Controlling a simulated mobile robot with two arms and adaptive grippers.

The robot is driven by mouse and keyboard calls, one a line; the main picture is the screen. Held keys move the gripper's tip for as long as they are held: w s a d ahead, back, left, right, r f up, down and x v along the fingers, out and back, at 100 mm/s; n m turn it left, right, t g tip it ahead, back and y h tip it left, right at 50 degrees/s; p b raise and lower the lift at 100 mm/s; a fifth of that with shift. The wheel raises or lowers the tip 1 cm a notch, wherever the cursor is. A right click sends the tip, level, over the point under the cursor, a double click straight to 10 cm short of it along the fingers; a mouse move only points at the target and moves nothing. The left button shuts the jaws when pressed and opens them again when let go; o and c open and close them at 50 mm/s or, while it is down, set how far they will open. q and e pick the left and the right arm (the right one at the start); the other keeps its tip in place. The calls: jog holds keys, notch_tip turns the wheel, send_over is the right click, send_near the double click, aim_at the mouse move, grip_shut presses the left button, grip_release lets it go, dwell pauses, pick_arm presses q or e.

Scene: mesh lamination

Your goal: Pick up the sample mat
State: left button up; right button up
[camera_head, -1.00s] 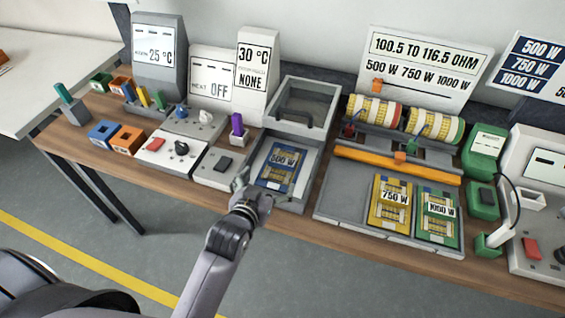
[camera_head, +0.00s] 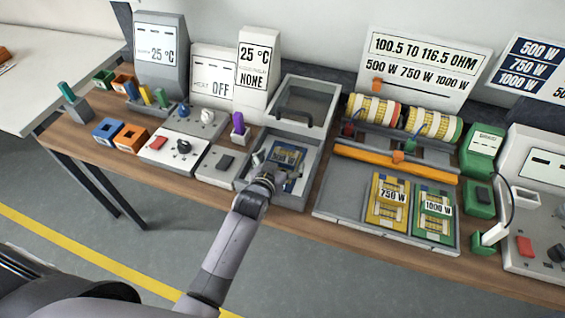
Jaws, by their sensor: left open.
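The likely sample mat is a blue mat with a yellow pattern (camera_head: 288,155), lying in the grey open-lidded box in the middle of the bench. My left gripper (camera_head: 266,171) is open over the near left part of the mat and hides part of it and its label. I cannot tell whether the fingers touch the mat. A yellow 750 W mat (camera_head: 388,209) and a green 1000 W mat (camera_head: 434,222) lie on the grey tray to the right. My right gripper is not in view.
The box's raised clear lid (camera_head: 305,104) stands behind the mat, and its grey walls surround it. An orange bar (camera_head: 383,160) and yellow rolls (camera_head: 375,110) are on the right.

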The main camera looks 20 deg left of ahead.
pick_arm(q)
jog(key=c, duration=1.3)
